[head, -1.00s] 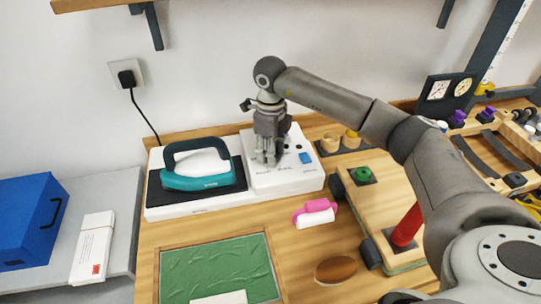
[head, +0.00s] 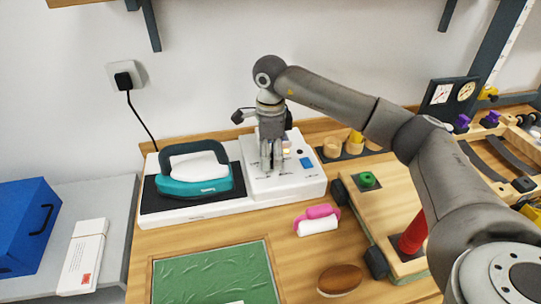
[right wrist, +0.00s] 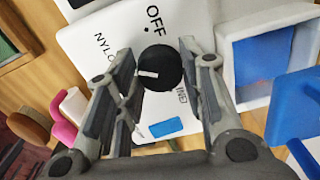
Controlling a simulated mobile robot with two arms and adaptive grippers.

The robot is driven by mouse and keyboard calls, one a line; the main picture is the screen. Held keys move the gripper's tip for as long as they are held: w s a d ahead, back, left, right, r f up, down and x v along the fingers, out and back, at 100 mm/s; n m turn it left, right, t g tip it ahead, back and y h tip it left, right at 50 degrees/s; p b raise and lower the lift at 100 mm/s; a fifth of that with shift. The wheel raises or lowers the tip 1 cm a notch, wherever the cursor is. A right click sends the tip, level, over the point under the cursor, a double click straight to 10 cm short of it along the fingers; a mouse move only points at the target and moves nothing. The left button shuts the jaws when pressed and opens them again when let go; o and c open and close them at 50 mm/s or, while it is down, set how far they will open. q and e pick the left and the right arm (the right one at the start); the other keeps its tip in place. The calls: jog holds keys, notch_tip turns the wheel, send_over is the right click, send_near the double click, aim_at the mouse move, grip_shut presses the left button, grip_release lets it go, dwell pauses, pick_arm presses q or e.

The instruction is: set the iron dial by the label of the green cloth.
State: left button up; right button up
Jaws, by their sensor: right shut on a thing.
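The teal iron (head: 196,186) rests on the left part of a white base station (head: 190,212). The black iron dial (right wrist: 160,70) sits on the base's right part, with "OFF" and a partly hidden "NYLO..." printed around it. Its short white mark points left in the right wrist view; I cannot tell at which setting. My right gripper (head: 271,163) is shut on the dial, its fingers on both sides (right wrist: 160,66). The green cloth (head: 215,272) lies flat in front of the iron. Its white label (head: 235,302) is mostly cut off below, its text unreadable. My left gripper is out of view.
A blue button (head: 306,163) is right of the dial. A pink and white roller (head: 318,220) and a brown oval brush (head: 339,279) lie on the wooden counter. A blue box (head: 28,225) and white packet (head: 83,256) are at left.

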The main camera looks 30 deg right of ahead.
aim_at(271, 158)
jog(key=shift+r, duration=0.1)
jog(key=o, duration=1)
jog(key=shift+o, duration=0.2)
notch_tip(271, 158, up, 12)
dwell(0.5)
